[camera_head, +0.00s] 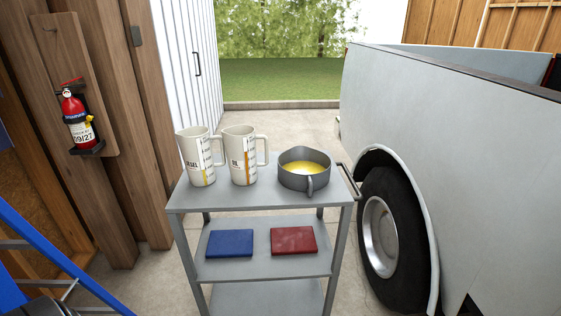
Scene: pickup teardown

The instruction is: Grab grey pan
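The grey pan (290,182) stands upright on the top shelf of a grey cart (235,201), at the right side. Yellow stuff shows inside the pan, and its short handle points toward me. Two white measuring jugs stand to its left on the same shelf: the left jug (196,160) and the right jug (239,160). The right jug is close to the pan, with a small gap between its handle and the pan. Neither of my grippers shows in the head view.
A blue book-like item (230,243) and a red one (293,240) lie on the middle shelf. A silver pickup (450,150) stands close on the right. A fire extinguisher (75,120) hangs on the left wall. A blue ladder-like frame (50,255) is at lower left.

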